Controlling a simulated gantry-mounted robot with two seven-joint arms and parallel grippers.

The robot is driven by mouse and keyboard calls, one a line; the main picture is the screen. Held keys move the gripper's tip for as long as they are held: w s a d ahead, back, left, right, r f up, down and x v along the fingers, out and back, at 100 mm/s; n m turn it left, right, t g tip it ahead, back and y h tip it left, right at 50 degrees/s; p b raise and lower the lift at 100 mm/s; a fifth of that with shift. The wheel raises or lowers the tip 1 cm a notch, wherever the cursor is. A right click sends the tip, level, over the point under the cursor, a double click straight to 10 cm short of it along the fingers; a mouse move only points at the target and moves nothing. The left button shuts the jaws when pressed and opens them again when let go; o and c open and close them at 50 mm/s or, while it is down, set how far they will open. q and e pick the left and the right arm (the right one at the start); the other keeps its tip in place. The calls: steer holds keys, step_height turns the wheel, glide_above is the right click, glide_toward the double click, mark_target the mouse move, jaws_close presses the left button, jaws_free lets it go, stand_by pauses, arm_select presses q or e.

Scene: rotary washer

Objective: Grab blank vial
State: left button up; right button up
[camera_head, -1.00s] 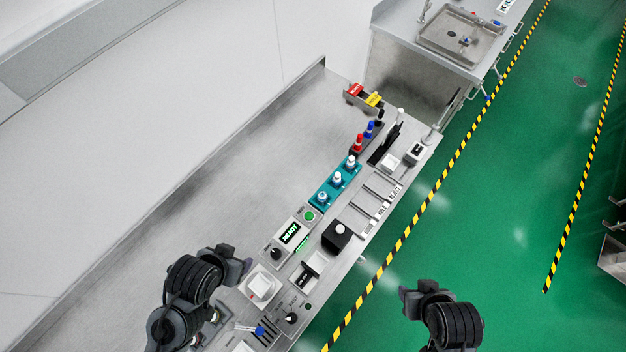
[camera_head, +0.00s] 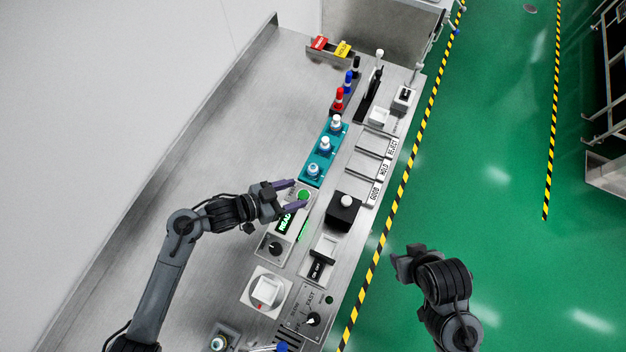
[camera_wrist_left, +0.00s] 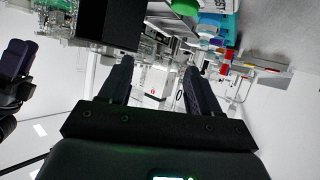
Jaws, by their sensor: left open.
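A teal rack (camera_head: 329,155) on the bench holds vials with pale caps: a far one (camera_head: 336,121), a middle one (camera_head: 325,144) and a near, bluer one (camera_head: 313,169). I cannot tell which is the blank vial; no label is readable. My left gripper (camera_head: 296,195) is open and empty, just short of the rack's near end, over the panel with the green button. In the left wrist view its two fingers (camera_wrist_left: 158,72) stand apart with nothing between them. My right gripper (camera_head: 402,265) is over the green floor, right of the bench; its jaws are unclear.
Red, blue and black bottles (camera_head: 347,85) stand beyond the rack. Trays marked GOOD, HOLD and REJECT (camera_head: 375,165) lie to its right. A black box with a white knob (camera_head: 343,210) and a READY display (camera_head: 286,219) are near the left gripper. The bench's left side is clear.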

arm_select(q)
steer(key=m+g+h+b, duration=0.1)
steer(key=m+b, duration=0.1)
steer(key=b, duration=0.4)
glide_toward(310, 167)
steer(key=s, duration=0.1)
steer(key=x, duration=0.2)
steer(key=b+x, duration=0.1)
steer(key=x, duration=0.3)
steer(key=shift+w+r, duration=0.3)
steer(key=shift+r, duration=0.05)
steer(key=shift+b+x, duration=0.4)
steer(key=shift+x, duration=2.3)
steer(key=shift+w+a, duration=0.1)
arm_select(e)
step_height(310, 167, down, 10)
steer(key=shift+a+f, duration=0.1)
arm_select(q)
steer(key=shift+f, duration=0.1)
steer(key=c, duration=1.1)
steer(key=shift+f, duration=0.1)
jaws_close()
arm_select(e)
steer(key=shift+w, duration=0.1)
